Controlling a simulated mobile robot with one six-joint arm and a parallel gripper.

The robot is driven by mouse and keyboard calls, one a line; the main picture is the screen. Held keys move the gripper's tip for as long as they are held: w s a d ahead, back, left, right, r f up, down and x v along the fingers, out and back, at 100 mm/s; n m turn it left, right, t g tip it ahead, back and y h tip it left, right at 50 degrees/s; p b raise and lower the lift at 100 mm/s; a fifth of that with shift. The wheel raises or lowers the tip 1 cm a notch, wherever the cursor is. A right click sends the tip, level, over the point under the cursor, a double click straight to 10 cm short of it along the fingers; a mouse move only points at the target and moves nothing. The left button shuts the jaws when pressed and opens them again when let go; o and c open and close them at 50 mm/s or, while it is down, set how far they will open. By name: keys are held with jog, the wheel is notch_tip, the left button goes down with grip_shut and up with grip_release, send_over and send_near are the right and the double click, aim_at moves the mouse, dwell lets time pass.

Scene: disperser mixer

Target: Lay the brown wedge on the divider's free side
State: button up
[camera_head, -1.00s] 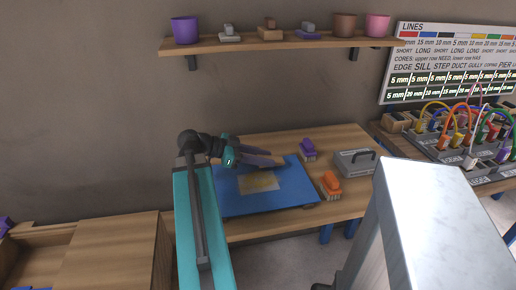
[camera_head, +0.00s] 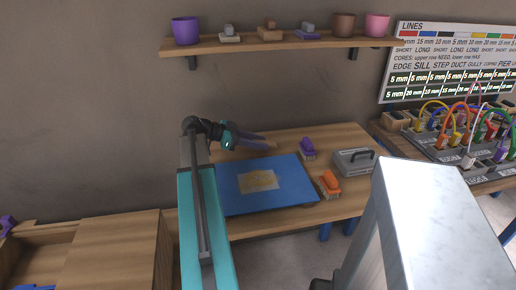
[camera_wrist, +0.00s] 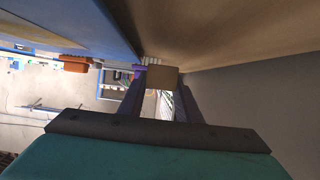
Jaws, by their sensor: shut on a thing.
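My gripper (camera_head: 270,142) is raised above the back part of the bench, just behind the blue board, pointing right. In the wrist view its two dark purple fingers (camera_wrist: 160,88) are closed around a small brown block (camera_wrist: 163,77) at their tips. Its colour fits the brown wedge, but its full shape is hidden by the view. In the head view the held block is too small to make out. I cannot pick out the divider or its free side in either view.
A shelf (camera_head: 240,44) with pots hangs above. A cable panel (camera_head: 470,140) is at right.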

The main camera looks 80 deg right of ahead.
jog(key=shift+w+d, duration=0.15)
jog(key=shift+d, duration=0.2)
jog(key=shift+f, duration=0.1)
jog(key=shift+f+p, duration=0.35)
jog(key=shift+f, duration=1.35)
jog(key=shift+f, duration=0.15)
jog(key=o, duration=0.8)
jog(key=shift+c, duration=0.2)
